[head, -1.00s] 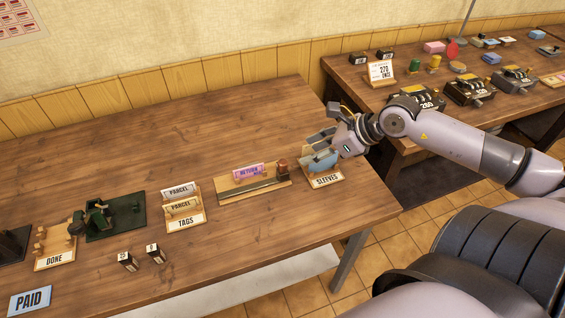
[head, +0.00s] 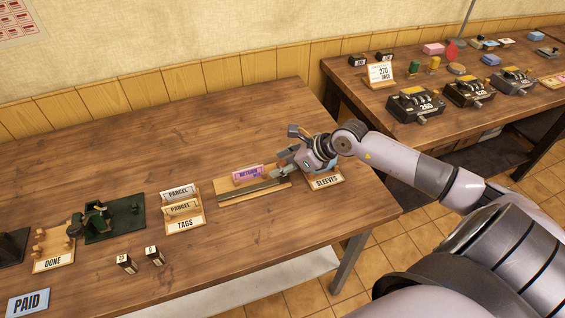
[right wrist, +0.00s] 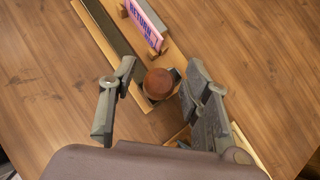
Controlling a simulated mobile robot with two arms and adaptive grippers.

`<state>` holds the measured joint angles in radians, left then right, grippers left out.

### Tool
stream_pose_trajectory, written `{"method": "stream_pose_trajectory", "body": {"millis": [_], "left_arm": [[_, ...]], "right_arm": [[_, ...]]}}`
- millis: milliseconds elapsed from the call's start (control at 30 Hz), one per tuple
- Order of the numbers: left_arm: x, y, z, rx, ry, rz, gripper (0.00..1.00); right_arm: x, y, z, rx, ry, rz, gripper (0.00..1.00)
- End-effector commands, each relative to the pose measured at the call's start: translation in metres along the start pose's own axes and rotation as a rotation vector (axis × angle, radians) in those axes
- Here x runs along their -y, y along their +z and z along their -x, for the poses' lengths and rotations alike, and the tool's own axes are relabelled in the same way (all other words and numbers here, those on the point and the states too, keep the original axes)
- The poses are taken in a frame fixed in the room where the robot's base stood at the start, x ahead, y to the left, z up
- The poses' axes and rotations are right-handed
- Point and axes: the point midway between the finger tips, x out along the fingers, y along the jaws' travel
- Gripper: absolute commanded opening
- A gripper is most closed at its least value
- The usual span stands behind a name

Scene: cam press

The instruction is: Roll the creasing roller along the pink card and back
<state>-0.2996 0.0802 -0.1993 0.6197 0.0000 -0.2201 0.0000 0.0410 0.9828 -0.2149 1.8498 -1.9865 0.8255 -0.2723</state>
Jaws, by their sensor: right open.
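The pink card (head: 247,173), printed RETURN, stands upright along the back of a wooden board (head: 228,196) with a dark strip; the card also shows in the right wrist view (right wrist: 147,24). The creasing roller's round brown knob (right wrist: 158,83) is at the board's right end, apart from the card. My right gripper (head: 284,165) is open at that end and hides the roller in the head view. In the right wrist view its open fingers (right wrist: 160,78) lie on both sides of the knob, with visible gaps. My left gripper is out of view.
The SLEEVES holder (head: 325,181) is close under my right gripper, partly hidden. The table behind the board is clear.

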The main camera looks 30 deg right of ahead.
Motion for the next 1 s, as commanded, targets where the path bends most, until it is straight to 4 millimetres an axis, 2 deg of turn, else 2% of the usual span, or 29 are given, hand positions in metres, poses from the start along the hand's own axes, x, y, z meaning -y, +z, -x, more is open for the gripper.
{"method": "stream_pose_trajectory", "body": {"millis": [300,900,1000], "left_arm": [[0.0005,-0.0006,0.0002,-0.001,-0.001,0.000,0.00],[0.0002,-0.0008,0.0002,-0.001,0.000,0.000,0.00],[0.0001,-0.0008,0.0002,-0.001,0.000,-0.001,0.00]], "right_arm": [[-0.0002,-0.0001,-0.0025,0.000,0.000,0.001,0.43],[-0.0009,-0.0009,-0.0026,-0.002,0.002,-0.001,0.03],[-0.0010,-0.0011,-0.0027,-0.002,0.003,-0.002,0.00]]}}
